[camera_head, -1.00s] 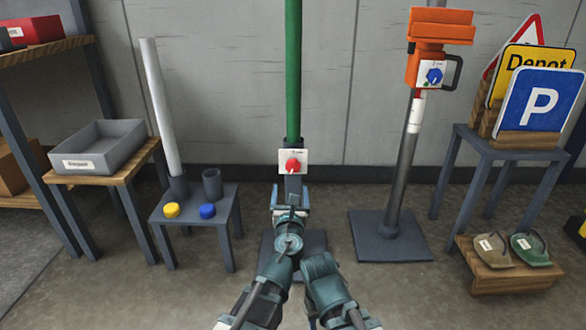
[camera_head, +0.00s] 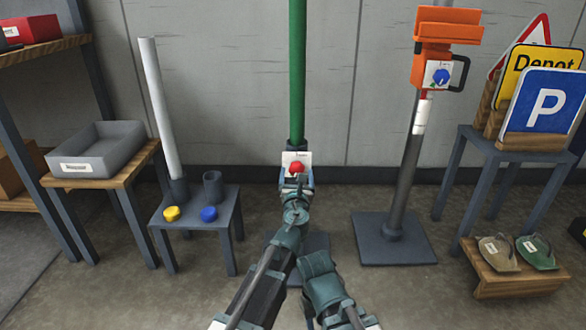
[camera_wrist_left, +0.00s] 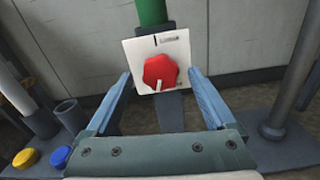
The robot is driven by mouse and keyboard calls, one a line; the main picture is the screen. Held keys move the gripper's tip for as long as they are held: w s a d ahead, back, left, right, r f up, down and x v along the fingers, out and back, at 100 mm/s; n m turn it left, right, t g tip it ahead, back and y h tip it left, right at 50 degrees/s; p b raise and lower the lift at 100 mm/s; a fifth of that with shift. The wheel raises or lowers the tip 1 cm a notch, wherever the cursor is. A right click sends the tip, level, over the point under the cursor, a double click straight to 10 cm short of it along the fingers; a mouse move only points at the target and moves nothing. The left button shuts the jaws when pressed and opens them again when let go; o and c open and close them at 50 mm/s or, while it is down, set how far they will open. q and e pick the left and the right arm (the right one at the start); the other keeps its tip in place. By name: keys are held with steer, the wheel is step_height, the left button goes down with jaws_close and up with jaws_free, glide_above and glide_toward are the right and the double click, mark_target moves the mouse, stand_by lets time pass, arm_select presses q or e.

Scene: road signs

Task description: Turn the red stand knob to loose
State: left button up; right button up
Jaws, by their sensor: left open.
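The red knob (camera_head: 296,168) sits on a white plate (camera_head: 304,158) at the foot of the green pole (camera_head: 297,75). In the left wrist view the red knob (camera_wrist_left: 160,72) is many-sided, with a white pointer mark toward its lower edge. A dark tick shows near the top of the white plate (camera_wrist_left: 140,48). My left gripper (camera_head: 296,178) is in front of the knob. In the wrist view its two blue fingers (camera_wrist_left: 163,85) are open, one on each side below the knob, with nothing between them. The right gripper is hidden or out of frame; only part of that arm shows.
A small table with a yellow cap (camera_head: 171,214) and a blue cap (camera_head: 209,214) stands left. An orange-topped stand with a blue knob (camera_head: 441,76) stands right, its base (camera_head: 394,240) on the floor. Signs, including a blue parking sign (camera_head: 543,108), stand far right.

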arm_select(q)
steer(key=shift+w, duration=1.5)
steer(key=shift+c, duration=0.3)
steer(key=c, duration=1.3)
